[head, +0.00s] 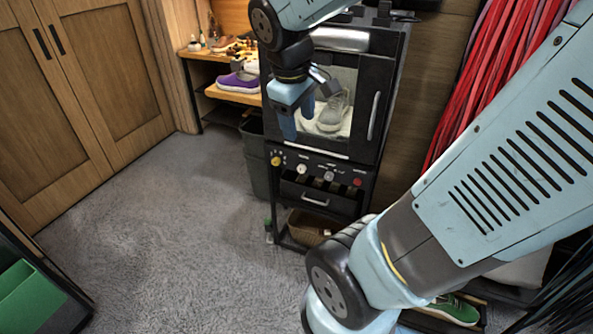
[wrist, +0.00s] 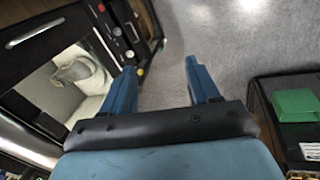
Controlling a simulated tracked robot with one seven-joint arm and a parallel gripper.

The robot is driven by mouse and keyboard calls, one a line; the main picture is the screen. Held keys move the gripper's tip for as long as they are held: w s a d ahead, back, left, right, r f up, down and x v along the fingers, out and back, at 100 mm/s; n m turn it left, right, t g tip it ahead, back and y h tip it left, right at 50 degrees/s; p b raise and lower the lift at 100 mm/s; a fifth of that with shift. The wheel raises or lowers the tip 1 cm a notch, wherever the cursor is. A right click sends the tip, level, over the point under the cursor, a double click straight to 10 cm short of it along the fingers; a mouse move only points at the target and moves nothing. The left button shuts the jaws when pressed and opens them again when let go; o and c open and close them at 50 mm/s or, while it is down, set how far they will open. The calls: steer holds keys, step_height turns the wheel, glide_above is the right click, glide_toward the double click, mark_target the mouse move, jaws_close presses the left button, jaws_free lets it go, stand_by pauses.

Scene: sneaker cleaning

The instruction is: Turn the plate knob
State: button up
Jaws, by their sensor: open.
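The black cabinet (head: 375,60) has a control panel (head: 316,172) below its glass door. A yellow knob (head: 276,161), a white knob (head: 302,169), a grey knob (head: 328,176) and a red knob (head: 357,181) sit in a row there. I cannot read which is the plate knob. My gripper (head: 297,117) is open and empty, pointing down in front of the door, above the panel's left end. In the wrist view, my gripper (wrist: 160,70) shows its two blue fingers apart, with the yellow knob (wrist: 140,71) just beside the left fingertip.
A grey sneaker (head: 333,112) stands behind the cabinet's glass; the door has a vertical handle (head: 373,116). A wooden shelf (head: 205,88) with a purple sneaker (head: 239,83) is at the left. A green box (wrist: 298,105) stands right in the wrist view. Carpet (head: 170,220) is clear.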

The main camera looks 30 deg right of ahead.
mark_target(301, 171)
steer(key=w+d+f+n+g+h, duration=0.2)
steer(key=w+d+f+n+h, duration=0.25)
steer(key=w+f+n, duration=0.4)
steer(key=w+d+f+n+g+h, duration=0.1)
steer(key=w+d+f+n+h, duration=0.35)
steer(key=f+n, duration=0.7)
steer(key=w+a+f+n+t+h, duration=0.1)
steer(key=w+f+n+t, duration=0.25)
steer(key=f+n, duration=0.5)
steer(key=w+a+f+n+t+h, duration=0.1)
steer(key=w+f+n+t, duration=0.1)
steer(key=f+n+t, duration=0.6)
steer(key=w+a+f+n+t+h, duration=0.1)
steer(key=w+f+n, duration=0.1)
steer(key=f+n, duration=0.65)
steer(key=w+d, duration=0.2)
steer(key=d, duration=0.1)
steer(key=w+d+r+n, duration=0.1)
steer(key=w+d, duration=0.2)
steer(key=d, duration=0.1)
steer(key=w+d+r+n, duration=0.1)
steer(key=w+d, duration=0.2)
steer(key=d, duration=0.1)
steer(key=shift+w+r, duration=0.25)
steer(key=shift+c, duration=0.3)
steer(key=shift+d, duration=0.1)
steer(key=c, duration=0.9)
steer(key=shift+c, duration=0.4)
